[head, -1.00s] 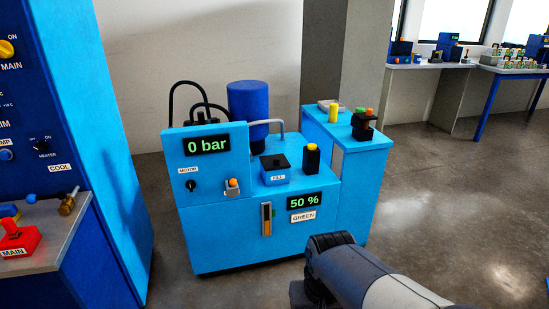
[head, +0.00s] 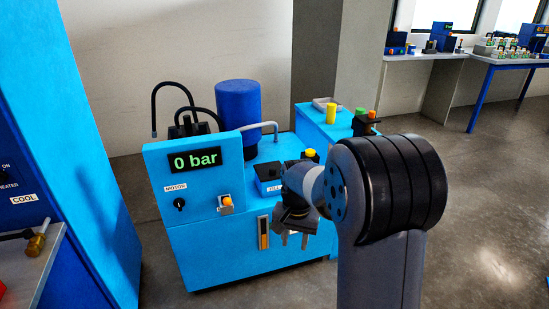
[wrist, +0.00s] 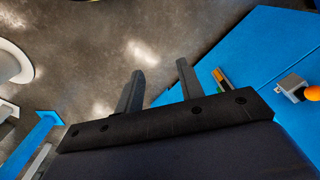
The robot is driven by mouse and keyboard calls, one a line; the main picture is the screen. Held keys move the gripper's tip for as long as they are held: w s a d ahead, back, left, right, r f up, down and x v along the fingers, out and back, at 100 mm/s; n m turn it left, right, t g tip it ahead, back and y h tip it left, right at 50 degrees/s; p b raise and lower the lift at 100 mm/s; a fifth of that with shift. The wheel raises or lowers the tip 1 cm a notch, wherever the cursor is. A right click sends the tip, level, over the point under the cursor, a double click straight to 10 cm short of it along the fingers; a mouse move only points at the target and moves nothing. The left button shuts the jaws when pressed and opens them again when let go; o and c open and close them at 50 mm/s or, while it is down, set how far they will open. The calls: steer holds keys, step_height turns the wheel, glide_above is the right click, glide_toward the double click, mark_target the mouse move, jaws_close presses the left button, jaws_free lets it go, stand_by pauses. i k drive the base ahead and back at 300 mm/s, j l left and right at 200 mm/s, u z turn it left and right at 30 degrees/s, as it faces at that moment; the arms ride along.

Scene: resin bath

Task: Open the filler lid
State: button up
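The filler lid (head: 267,169) is a dark cap on a small blue box labelled FILL (head: 270,187), on top of the light-blue unit. It looks closed, and my arm partly covers its right side in the head view. My gripper (head: 294,238) hangs in front of the unit, below and to the right of the lid, apart from it. In the wrist view my gripper (wrist: 160,72) has its two fingers spread with nothing between them. The lid is not in the wrist view.
The panel reading 0 bar (head: 194,160) stands left of the filler. A bent grey pipe (head: 262,127) and a blue cylinder (head: 238,110) are behind it. A yellow-topped black block (head: 310,154) is close on the right. Open floor (head: 470,220) lies right.

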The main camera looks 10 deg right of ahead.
mark_target(268, 170)
steer(key=i+j+z, duration=0.1)
steer(key=i, duration=0.3)
steer(key=i+j, duration=0.15)
steer(key=i, duration=0.3)
steer(key=i+j+z, duration=0.15)
steer(key=i, duration=0.25)
steer(key=i+j+z, duration=0.1)
steer(key=i, duration=0.3)
